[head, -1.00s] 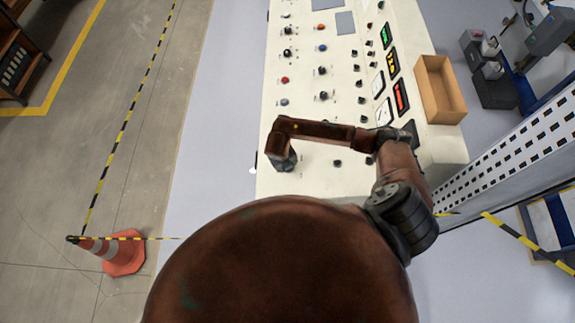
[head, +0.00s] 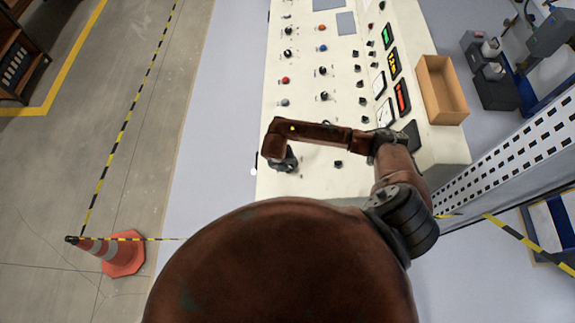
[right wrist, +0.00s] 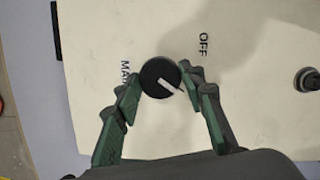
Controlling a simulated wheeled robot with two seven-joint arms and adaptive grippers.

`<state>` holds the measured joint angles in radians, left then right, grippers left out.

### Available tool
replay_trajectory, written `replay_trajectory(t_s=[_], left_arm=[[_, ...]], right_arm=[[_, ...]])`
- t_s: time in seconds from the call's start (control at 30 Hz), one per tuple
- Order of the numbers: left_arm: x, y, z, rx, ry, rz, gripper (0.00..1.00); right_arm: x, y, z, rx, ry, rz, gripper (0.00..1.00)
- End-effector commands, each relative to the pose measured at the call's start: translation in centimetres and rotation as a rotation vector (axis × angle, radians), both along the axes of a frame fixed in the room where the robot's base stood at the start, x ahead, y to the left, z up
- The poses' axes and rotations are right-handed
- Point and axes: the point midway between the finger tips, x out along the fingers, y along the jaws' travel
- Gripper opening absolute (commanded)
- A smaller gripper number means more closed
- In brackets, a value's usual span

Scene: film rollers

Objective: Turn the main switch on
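The main switch (right wrist: 153,71) is a round black knob with a white pointer mark, on the cream panel. In the right wrist view its mark slants toward the lower right. A partly covered label starting "MA" is at its left, and "OFF" is at its upper right. My right gripper (right wrist: 160,82) has its green fingers on both sides of the knob, seemingly touching it. In the head view the right gripper (head: 285,162) is at the panel's near left corner, where it hides the switch. My left gripper is in neither view.
The control panel (head: 312,178) carries several other knobs, buttons and lit displays. A small black knob (right wrist: 306,79) is to the right of the switch. An open cardboard box (head: 428,90) sits on the panel's right side. An orange cone (head: 125,256) stands on the floor at left.

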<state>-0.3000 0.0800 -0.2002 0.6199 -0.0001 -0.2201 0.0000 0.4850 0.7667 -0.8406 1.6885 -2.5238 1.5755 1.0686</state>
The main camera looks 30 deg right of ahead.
Motion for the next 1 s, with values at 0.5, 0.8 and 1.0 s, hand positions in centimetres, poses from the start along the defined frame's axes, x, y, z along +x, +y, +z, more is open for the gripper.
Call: replay_trajectory(t_s=[0.5,0.8,1.0], left_arm=[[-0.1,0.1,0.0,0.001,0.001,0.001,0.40],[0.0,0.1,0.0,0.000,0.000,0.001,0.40],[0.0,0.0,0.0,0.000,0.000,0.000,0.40]], right_arm=[[0.0,0.0,0.1,0.000,0.001,0.002,0.54],[-0.2,1.1,4.1,0.001,-0.005,0.004,0.54],[-0.7,2.1,8.1,0.001,-0.003,0.004,0.54]])
